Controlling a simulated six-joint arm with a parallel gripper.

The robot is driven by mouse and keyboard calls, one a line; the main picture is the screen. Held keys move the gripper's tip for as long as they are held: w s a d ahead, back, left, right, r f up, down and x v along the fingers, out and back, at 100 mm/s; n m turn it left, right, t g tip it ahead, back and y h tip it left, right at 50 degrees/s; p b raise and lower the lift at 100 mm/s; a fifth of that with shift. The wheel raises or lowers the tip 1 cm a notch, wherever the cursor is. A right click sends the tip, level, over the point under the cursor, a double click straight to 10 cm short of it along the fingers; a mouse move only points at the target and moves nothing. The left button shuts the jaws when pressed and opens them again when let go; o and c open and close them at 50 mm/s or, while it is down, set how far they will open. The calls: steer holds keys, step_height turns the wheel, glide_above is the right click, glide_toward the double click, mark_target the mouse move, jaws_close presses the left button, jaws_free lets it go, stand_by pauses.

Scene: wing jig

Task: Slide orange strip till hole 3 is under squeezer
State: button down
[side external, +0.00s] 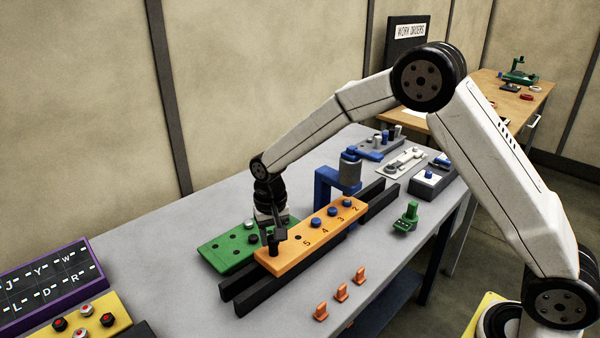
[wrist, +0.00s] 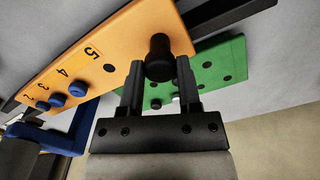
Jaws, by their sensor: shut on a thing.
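The orange strip (side external: 290,249) lies along black rails, with the numbers 5, 4, 3 and 2 running toward the squeezer. Blue pegs stand by the numbers 4, 3 and 2, and the hole by 5 is empty. The strip also shows in the wrist view (wrist: 125,40). The squeezer is a blue frame (side external: 325,186) with a grey cylinder (side external: 349,171), beside the strip's number 2 end. My gripper (side external: 271,238) is shut on a black knob at the strip's near end; the knob shows in the wrist view (wrist: 159,58).
A green plate (side external: 227,248) with holes lies beside the strip, close to my gripper. Black rails (side external: 377,199) extend past the squeezer. Several orange clips (side external: 341,291) and a green tool (side external: 408,217) stand on the grey table in front of the rails.

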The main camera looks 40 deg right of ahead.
steer(key=shift+r, duration=0.1)
steer(key=d, duration=0.6)
steer(key=shift+d, duration=0.3)
steer(key=shift+c, duration=1.4)
jaws_free()
step_height(320, 180, up, 8)
steer(key=shift+s, duration=0.1)
